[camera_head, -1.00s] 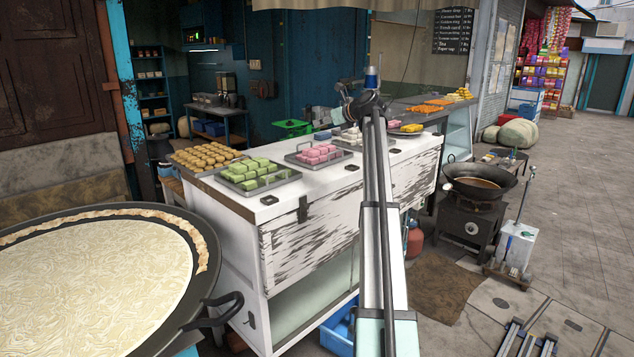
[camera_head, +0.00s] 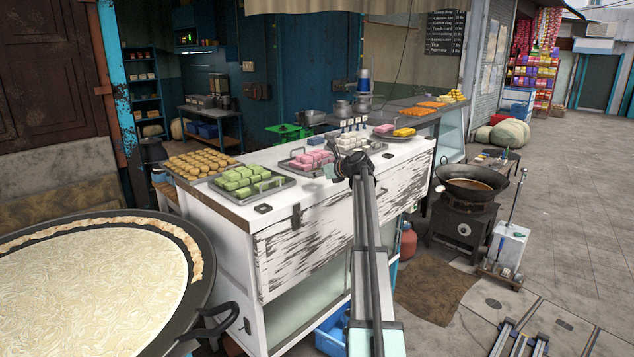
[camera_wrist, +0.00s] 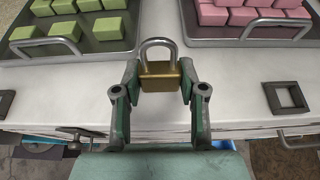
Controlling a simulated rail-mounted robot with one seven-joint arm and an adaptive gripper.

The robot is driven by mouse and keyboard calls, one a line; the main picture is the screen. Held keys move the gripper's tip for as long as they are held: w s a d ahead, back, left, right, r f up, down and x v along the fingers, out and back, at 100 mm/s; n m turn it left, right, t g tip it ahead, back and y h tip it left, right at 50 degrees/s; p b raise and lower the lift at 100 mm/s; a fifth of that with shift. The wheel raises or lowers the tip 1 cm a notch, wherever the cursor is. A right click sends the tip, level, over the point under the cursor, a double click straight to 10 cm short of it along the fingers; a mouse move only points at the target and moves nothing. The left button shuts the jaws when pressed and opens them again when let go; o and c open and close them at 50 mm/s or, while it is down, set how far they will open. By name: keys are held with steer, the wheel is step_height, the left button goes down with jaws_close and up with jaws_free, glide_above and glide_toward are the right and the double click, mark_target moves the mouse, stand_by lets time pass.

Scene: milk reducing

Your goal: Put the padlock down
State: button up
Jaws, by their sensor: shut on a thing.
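The padlock (camera_wrist: 160,77) has a brass body and a silver shackle that points away from my gripper. In the wrist view my gripper (camera_wrist: 160,84) is shut on the brass body, one finger on each side. The padlock shows over the white counter top (camera_wrist: 160,55), between the tray of green sweets and the tray of pink sweets. I cannot tell whether it touches the counter. In the head view my gripper (camera_head: 328,172) is small, at the counter's front edge beside the pink tray, and the padlock cannot be made out there.
A tray of green sweets (camera_wrist: 75,25) and a tray of pink sweets (camera_wrist: 255,18) flank a bare strip of counter. A dark square latch plate (camera_wrist: 286,97) lies at right. A large pan (camera_head: 200,262) stands at front left, and a wok (camera_head: 470,184) at right.

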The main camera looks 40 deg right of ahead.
mark_target(317, 187)
steer(key=shift+f+p, duration=0.3)
steer(key=shift+f, duration=1.45)
steer(key=shift+f, duration=0.1)
steer(key=o, duration=1.2)
steer(key=b+v, duration=0.2)
steer(key=v, duration=1)
steer(key=shift+a, duration=0.1)
